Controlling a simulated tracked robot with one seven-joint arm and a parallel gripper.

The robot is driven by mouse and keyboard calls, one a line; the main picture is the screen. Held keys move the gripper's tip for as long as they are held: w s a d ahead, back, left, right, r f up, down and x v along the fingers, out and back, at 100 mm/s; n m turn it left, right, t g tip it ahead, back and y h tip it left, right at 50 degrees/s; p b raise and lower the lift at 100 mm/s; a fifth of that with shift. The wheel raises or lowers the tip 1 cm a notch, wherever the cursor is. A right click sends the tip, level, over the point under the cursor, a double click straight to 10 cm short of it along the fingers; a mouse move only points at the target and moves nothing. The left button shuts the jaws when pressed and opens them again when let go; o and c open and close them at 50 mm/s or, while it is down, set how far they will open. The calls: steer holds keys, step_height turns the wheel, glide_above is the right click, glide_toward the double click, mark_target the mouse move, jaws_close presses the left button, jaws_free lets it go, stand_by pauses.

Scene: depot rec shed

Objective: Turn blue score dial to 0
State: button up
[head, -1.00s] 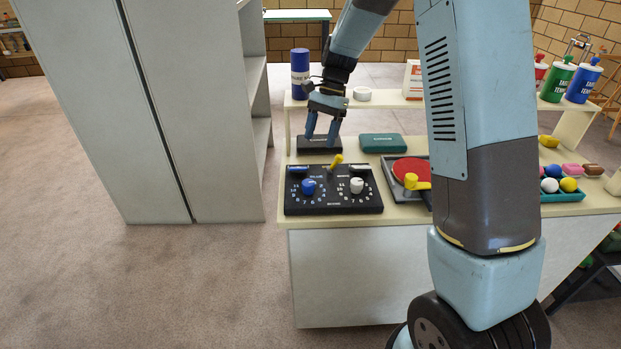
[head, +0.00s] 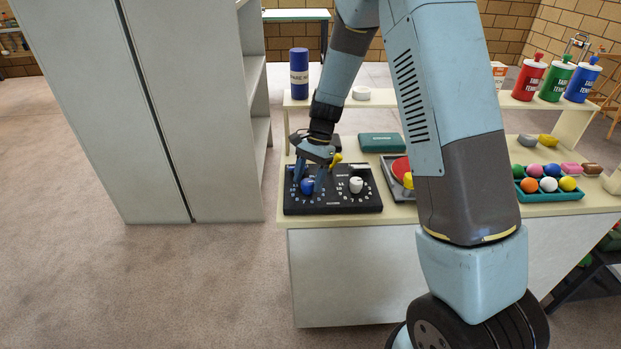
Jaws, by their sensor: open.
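The black scoreboard panel (head: 345,204) lies on the near left part of the counter. Its blue score dial (head: 307,186) sits on the left half, with small white numbers around it. A white dial (head: 356,185) sits on the right half. My gripper (head: 308,185) points down at the blue dial, with one finger on each side of it. The fingers are apart; I cannot tell whether they touch the dial. The gripper hides the upper part of the blue side and its numbers, so I cannot read the dial's setting. A yellow lever (head: 336,159) stands beside the gripper.
A teal case (head: 380,142) lies behind the panel. A tray with a red paddle (head: 400,168) is to the right, partly behind my arm. A teal ball tray (head: 548,197) is further right. A grey cabinet (head: 190,110) stands left of the counter.

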steer(key=shift+f, duration=0.1)
steer(key=shift+c, duration=0.4)
steer(key=c, duration=0.9)
steer(key=shift+d, duration=0.15)
steer(key=shift+c, duration=0.4)
steer(key=shift+a+n, duration=0.3)
